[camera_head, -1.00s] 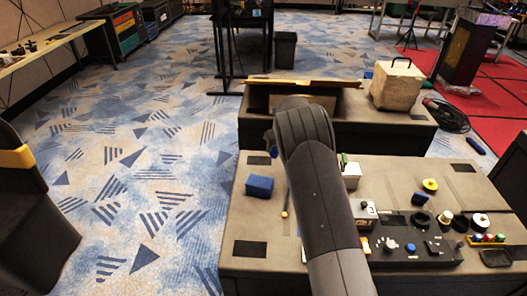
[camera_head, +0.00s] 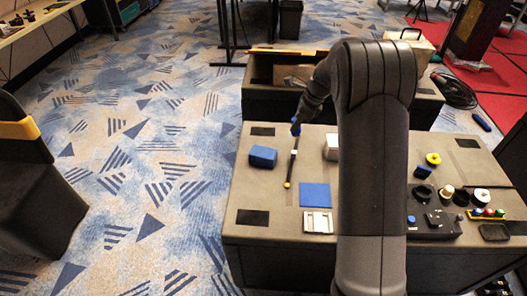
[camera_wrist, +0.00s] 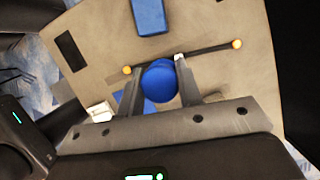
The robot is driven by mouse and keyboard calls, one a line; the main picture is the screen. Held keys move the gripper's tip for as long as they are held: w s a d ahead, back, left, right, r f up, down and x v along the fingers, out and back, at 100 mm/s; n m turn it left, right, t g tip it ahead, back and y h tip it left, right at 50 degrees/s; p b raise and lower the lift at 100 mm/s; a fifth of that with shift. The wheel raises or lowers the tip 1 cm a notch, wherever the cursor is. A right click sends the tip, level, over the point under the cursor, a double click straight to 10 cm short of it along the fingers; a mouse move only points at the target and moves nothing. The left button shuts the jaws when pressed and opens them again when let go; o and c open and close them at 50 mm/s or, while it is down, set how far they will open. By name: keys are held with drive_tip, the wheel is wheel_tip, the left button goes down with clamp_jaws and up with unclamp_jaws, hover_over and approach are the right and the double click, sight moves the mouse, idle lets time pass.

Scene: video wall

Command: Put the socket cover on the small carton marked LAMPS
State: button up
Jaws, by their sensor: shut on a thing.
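A blue round piece, apparently the socket cover, sits between the fingers of my gripper (camera_wrist: 160,82) in the wrist view (camera_wrist: 160,78). In the head view its blue (camera_head: 296,127) shows at the end of my arm, above the left part of the near table. My gripper is shut on it, over a thin dark rod (camera_head: 292,167) with orange ends. A pale carton (camera_head: 331,147) stands just right of the gripper, partly behind my arm; no lettering is readable. Whether it is the LAMPS carton I cannot tell. My arm hides the table middle.
A blue block (camera_head: 263,156), a blue square (camera_head: 318,195) and a white plate (camera_head: 318,222) lie on the near table (camera_head: 265,195). Knobs, reels and a dark control panel (camera_head: 432,224) crowd its right side. An open bin (camera_head: 262,70) stands behind.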

drive_tip(key=shift+s+r+n+g, duration=0.15)
drive_tip(key=shift+s+r+n, duration=0.1)
drive_tip(key=shift+s+n, duration=0.2)
drive_tip(key=shift+s+r+n+g, duration=0.2)
drive_tip(key=shift+s+n, duration=0.15)
drive_tip(key=shift+s, duration=0.2)
hover_over(263, 152)
wheel_tip(263, 152, down, 7)
drive_tip(key=shift+f, duration=1.9)
drive_tip(key=o, duration=0.9)
drive_tip(key=shift+f, duration=0.15)
drive_tip(key=shift+o, duration=0.2)
